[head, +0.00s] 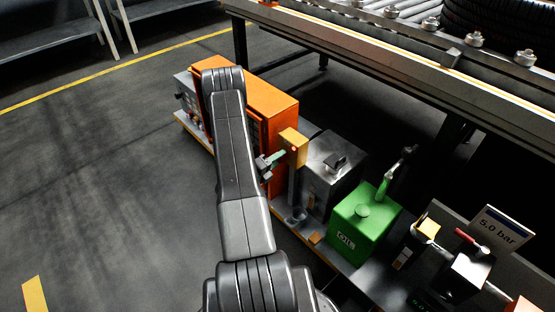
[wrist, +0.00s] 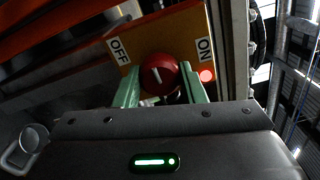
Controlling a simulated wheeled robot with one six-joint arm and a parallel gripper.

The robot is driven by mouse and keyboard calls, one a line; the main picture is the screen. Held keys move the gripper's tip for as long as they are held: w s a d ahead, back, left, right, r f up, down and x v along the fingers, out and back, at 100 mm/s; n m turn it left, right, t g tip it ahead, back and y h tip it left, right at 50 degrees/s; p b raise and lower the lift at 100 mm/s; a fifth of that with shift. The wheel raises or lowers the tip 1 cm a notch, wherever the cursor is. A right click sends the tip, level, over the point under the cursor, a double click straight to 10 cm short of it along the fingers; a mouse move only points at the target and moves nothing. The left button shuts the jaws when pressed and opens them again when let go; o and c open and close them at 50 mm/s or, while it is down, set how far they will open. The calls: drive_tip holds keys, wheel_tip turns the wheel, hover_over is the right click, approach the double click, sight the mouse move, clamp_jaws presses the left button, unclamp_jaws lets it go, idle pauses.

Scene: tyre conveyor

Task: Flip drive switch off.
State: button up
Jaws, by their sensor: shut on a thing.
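The drive switch is a round red knob (wrist: 158,72) with a white pointer mark, set on an orange plate. The plate carries an OFF label (wrist: 118,50) on the left and an ON label (wrist: 205,50) on the right. The white mark points roughly upward between them, leaning slightly to the OFF side. A small red lamp (wrist: 207,75) glows below ON. My gripper (wrist: 160,88) has its green fingers either side of the knob, shut on it.
An orange cabinet (head: 272,103) stands behind my arm. A grey metal container (head: 332,168), a green oil can (head: 364,225) and a 5.0 bar sign (head: 498,232) stand to the right. The conveyor (head: 400,60) runs above. Open floor (head: 100,180) lies left.

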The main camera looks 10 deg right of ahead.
drive_tip(key=o, duration=1)
drive_tip(key=shift+a, duration=0.15)
drive_tip(key=p+v, duration=0.1)
drive_tip(key=v, duration=1.2)
drive_tip(key=shift+s+a+p, duration=0.25)
drive_tip(key=shift+p, duration=0.15)
drive_tip(key=shift+w+d, duration=0.1)
drive_tip(key=shift+d, duration=0.05)
drive_tip(key=b+x, duration=0.1)
drive_tip(key=x, duration=1.2)
drive_tip(key=shift+w+d+b, duration=0.15)
drive_tip(key=shift+d+b, duration=0.1)
drive_tip(key=shift+b, duration=0.15)
